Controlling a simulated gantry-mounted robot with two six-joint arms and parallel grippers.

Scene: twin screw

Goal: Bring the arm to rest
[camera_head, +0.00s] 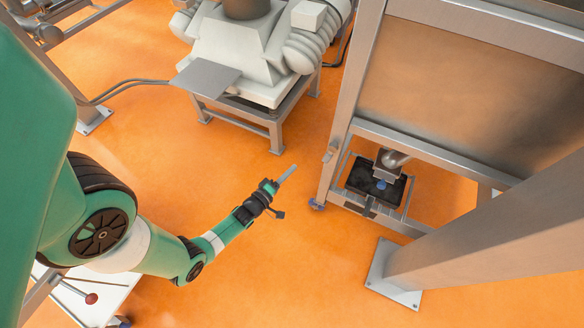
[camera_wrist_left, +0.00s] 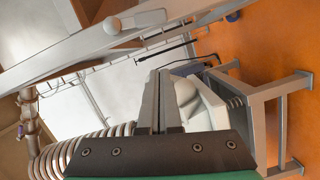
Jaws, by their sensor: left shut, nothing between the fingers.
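My left arm comes in from the left in the head view. Its gripper (camera_head: 287,174) is over the open orange floor, between the white machine and the steel frame. In the left wrist view the two fingers (camera_wrist_left: 161,76) lie together, shut with nothing between them. They touch no object that I can see. My right gripper is not in view.
The white machine (camera_head: 238,46) on a metal stand (camera_head: 262,125) is at the top. A steel frame (camera_head: 341,110) with a black tray (camera_head: 361,178) low inside stands at the right. A white cart (camera_head: 105,292) is at the lower left. Orange floor (camera_head: 270,255) around the gripper is clear.

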